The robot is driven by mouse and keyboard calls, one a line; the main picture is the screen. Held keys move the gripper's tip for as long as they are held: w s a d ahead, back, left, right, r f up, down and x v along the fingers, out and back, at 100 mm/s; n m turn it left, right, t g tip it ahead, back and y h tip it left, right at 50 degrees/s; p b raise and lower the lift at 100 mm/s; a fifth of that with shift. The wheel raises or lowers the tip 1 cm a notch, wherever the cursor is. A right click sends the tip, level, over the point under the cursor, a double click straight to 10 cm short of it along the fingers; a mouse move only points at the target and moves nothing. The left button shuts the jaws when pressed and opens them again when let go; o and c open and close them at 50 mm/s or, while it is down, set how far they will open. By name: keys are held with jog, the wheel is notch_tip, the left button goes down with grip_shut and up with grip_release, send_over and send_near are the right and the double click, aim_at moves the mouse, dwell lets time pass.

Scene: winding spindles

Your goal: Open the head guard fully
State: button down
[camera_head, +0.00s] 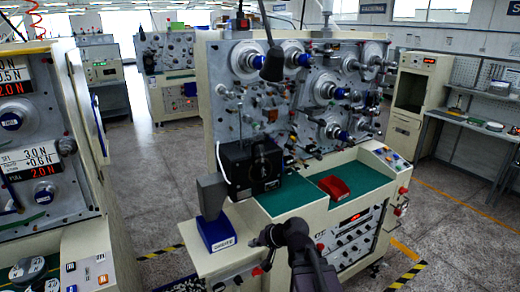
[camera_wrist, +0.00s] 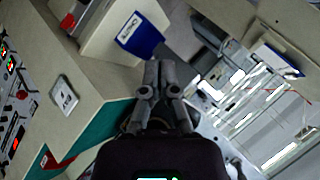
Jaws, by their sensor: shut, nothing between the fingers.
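A black box-like cover (camera_head: 250,165), which may be the head guard, stands at the front left of the middle winding machine (camera_head: 225,100), above the green deck. It looks upright; I cannot tell its hinge side or how far open it is. My gripper (camera_head: 262,237) is in front of and below this cover, apart from it, near the machine's front left corner. In the wrist view my gripper (camera_wrist: 160,66) has its fingers together with nothing between them. I cannot pick out the cover with certainty in the wrist view.
A blue box (camera_head: 217,232) with a grey chute above it stands left of my gripper. A red object (camera_head: 334,187) lies on the green deck (camera_head: 300,196). Another machine (camera_head: 40,130) stands at left, a bench (camera_head: 480,122) at right.

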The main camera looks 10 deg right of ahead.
jog(key=w+d+r+m+t+p, duration=0.2)
jog(key=w+d+r+m+t, duration=0.1)
jog(key=r, duration=0.4)
jog(key=w+d+r+m+t+p, duration=0.2)
jog(key=d+r+m+t+p, duration=0.1)
jog(key=r, duration=0.4)
jog(key=w+d+r+m+t+p, duration=0.2)
jog(key=w+d+r+m+t, duration=0.1)
jog(key=r, duration=0.4)
jog(key=shift+w+d+r+m+t+h+p, duration=0.3)
jog(key=shift+w+m+t+h+p, duration=0.1)
jog(key=shift+m+t, duration=0.35)
jog(key=shift+f, duration=0.1)
send_near(260, 159)
jog(key=shift+w+a+r, duration=0.8)
jog(key=shift+w+a, duration=0.15)
jog(key=shift+a, duration=0.15)
jog(key=shift+w+a+r, duration=0.8)
jog(key=shift+w+a, duration=0.2)
jog(key=shift+a, duration=0.05)
jog(key=shift+a, duration=0.15)
jog(key=a, duration=0.4)
jog(key=shift+s, duration=0.15)
